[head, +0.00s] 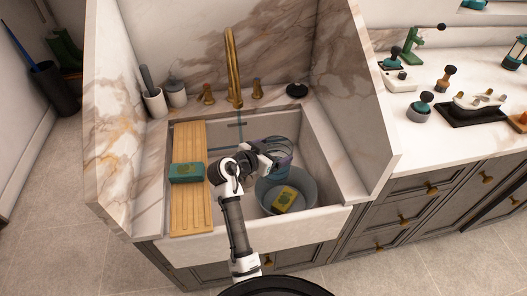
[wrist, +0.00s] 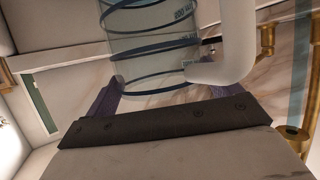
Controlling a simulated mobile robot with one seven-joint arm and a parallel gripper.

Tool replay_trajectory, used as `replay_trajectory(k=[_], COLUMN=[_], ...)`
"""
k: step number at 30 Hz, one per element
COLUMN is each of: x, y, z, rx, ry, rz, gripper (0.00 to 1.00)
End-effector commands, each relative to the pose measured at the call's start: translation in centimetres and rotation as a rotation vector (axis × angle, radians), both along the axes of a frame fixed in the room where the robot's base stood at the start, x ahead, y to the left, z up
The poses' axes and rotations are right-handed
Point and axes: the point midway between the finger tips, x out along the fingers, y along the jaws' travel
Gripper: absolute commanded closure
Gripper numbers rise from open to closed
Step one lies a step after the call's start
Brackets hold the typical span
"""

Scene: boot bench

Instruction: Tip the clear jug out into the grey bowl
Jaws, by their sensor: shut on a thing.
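The clear jug (head: 280,147), with dark blue bands, is in my gripper (head: 271,158) over the sink. In the wrist view the jug (wrist: 150,45) sits between the two purple fingers of my gripper (wrist: 148,92), with a pale handle (wrist: 228,45) at its right. The fingers are shut on the jug's body. The grey bowl (head: 308,184) stands in the sink below and just in front of the jug. A yellow-green block (head: 285,199) lies in the bowl. I cannot tell the jug's exact tilt or whether anything is in it.
A wooden board (head: 190,140) spans the sink's left side, with a green block (head: 187,173) on it. A brass tap (head: 233,70) stands behind, with a thin bluish streak below it. High marble panels flank the sink. The right counter holds several small tools.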

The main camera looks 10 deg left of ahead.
Motion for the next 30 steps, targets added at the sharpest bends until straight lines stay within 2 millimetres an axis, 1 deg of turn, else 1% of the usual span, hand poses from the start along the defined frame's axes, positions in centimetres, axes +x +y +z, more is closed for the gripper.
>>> replay_trajectory(k=[5,15,30], x=[0.0,-0.2,-0.7], y=[-0.3,-0.6,-1.7], z=[-0.2,-0.8,-1.6], rx=[0.091,0.452,0.821], ry=[-0.050,-0.233,-0.419], rz=[-0.007,-0.006,-0.004], gripper=[0.50,0.50,0.50])
